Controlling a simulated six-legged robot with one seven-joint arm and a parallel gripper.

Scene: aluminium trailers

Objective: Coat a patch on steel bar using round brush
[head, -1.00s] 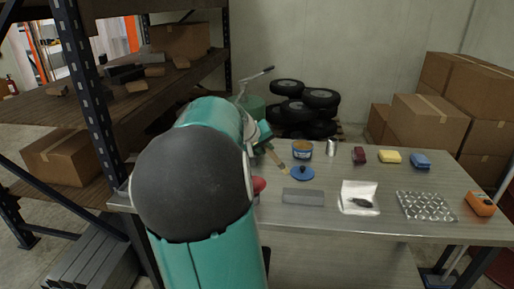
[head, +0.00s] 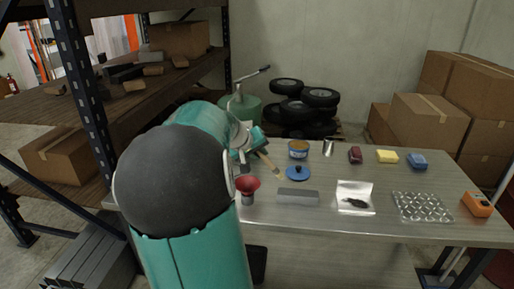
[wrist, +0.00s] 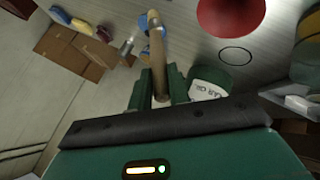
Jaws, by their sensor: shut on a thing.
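My gripper (head: 256,146) is shut on a brush with a wooden handle (head: 267,161), held at the left part of the table. The wrist view shows the brush handle (wrist: 156,58) between my two green fingers (wrist: 160,88). The brush head points away and its bristles are hard to make out. A plain grey bar (head: 297,197), likely the steel bar, lies flat at the front of the table, apart from the brush. An open blue tin with yellowish contents (head: 298,149) stands at the back. A blue lid (head: 297,173) lies between tin and bar. No coated patch is discernible.
A red funnel (head: 248,187) stands left of the bar. A plastic bag with a dark item (head: 355,198), a blister sheet (head: 421,207), an orange device (head: 476,204), a metal cup (head: 328,148) and red, yellow and blue blocks are to the right. A shelf rack (head: 85,110) stands left.

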